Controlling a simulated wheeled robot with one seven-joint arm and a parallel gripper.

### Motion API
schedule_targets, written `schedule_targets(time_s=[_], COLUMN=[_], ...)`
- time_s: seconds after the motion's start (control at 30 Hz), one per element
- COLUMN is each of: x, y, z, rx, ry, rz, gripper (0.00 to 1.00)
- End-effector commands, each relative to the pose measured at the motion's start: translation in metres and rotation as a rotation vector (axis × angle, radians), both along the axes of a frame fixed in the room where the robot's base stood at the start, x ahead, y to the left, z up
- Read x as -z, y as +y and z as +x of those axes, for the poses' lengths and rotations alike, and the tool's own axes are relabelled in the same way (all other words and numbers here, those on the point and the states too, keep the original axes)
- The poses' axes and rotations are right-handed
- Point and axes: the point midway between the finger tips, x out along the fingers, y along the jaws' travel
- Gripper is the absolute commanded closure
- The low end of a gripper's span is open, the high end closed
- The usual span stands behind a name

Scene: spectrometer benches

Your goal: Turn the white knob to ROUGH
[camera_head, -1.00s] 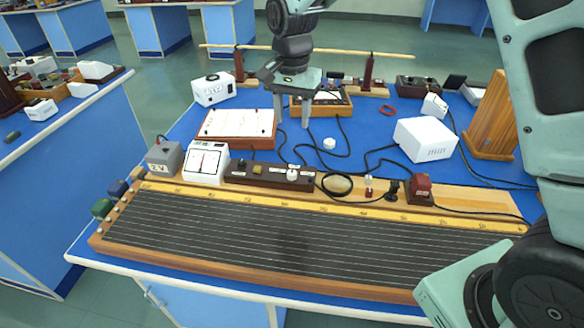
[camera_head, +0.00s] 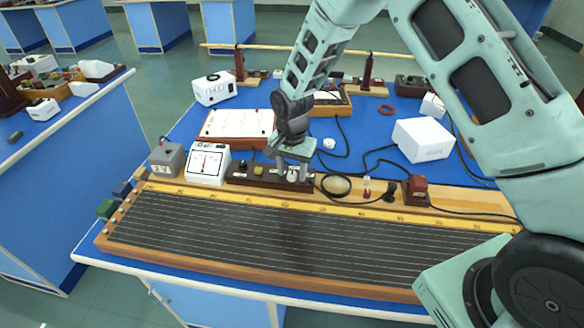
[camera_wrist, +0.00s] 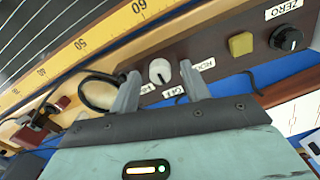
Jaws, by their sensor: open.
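The white knob (camera_wrist: 160,71) sits on a dark brown control box (camera_head: 242,174), with small white labels beside it. One label (camera_wrist: 188,71) reads like ROUGH, partly covered by a finger; another (camera_wrist: 173,92) reads like OFF. A third label by the other finger is mostly hidden. My gripper (camera_wrist: 160,85) is open, with one finger on each side of the knob. I cannot tell whether the fingers touch it. In the head view my gripper (camera_head: 291,174) points down over the box, and the knob (camera_head: 292,176) shows between the fingers.
A yellow button (camera_wrist: 241,44) and a black ZERO knob (camera_wrist: 288,38) are on the same box. A long wire board with a ruled wooden edge (camera_head: 230,196) lies in front. A white meter (camera_head: 208,163) stands left, a black cable loop (camera_head: 336,185) right.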

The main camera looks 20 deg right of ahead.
Motion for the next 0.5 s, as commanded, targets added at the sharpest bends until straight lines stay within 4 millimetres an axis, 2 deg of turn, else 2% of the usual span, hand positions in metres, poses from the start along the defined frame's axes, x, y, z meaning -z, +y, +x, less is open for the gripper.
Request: schedule_targets(time_s=[0.27,0.4,0.43,0.5], x=[0.001,0.0009,0.0009,0.0008], y=[0.0,0.0,0.0,0.0], z=[0.0001,0.0001,0.0001,0.0001], rx=[0.0,0.0,0.0,0.0], ry=[-0.001,0.0,0.0,0.0], rz=[0.001,0.0,0.0,0.0], gripper=[0.53,0.92,0.98,0.98])
